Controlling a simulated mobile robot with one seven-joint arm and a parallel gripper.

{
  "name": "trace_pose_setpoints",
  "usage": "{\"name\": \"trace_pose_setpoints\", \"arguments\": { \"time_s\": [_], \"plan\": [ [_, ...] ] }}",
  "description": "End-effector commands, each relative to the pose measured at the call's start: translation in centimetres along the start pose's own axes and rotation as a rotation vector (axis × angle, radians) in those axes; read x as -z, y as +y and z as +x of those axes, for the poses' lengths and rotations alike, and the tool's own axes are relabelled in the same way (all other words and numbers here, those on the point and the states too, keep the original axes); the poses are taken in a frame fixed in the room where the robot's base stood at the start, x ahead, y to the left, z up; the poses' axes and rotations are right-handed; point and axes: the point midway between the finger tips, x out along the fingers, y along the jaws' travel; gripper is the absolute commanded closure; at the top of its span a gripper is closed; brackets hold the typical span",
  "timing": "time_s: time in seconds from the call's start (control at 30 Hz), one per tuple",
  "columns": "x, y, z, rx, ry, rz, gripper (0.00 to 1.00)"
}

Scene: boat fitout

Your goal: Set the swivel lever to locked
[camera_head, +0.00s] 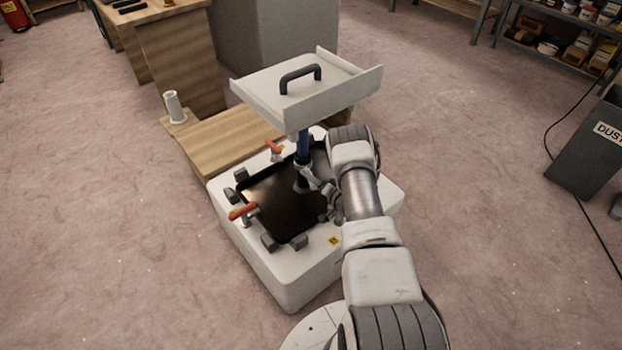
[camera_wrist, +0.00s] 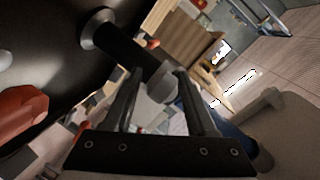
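A pedestal with a blue post (camera_head: 303,147) stands in the dark recess of a white base box (camera_head: 288,283). A pale tray-like top (camera_head: 345,92) with a dark handle sits on the post. In the head view my gripper (camera_head: 318,184) is low beside the post, partly hidden by my arm. In the wrist view its two dark fingers (camera_wrist: 158,78) are apart, with a black bar (camera_wrist: 125,50) ending in a pale grey piece (camera_wrist: 160,88) beyond or between them. Contact cannot be told. I cannot clearly make out which part is the swivel lever or its setting.
Orange-handled clamps (camera_head: 243,211) (camera_head: 272,147) and dark blocks (camera_head: 269,242) line the recess. A wooden board (camera_head: 222,140) with a white cylinder (camera_head: 174,106) lies behind. A dark dust bin (camera_head: 590,150) stands right. Floor on both sides is free.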

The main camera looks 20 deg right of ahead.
Motion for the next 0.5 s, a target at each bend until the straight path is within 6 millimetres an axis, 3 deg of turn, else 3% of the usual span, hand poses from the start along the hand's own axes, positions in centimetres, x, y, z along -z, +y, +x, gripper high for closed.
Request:
{"name": "trace_pose_setpoints", "arguments": {
  "time_s": [0.27, 0.5],
  "plan": [
    [0.1, -0.1, -1.2, -0.003, 0.0, 0.002, 0.43],
    [0.2, -0.2, -6.3, -0.005, 0.001, 0.005, 0.43]
  ]
}}
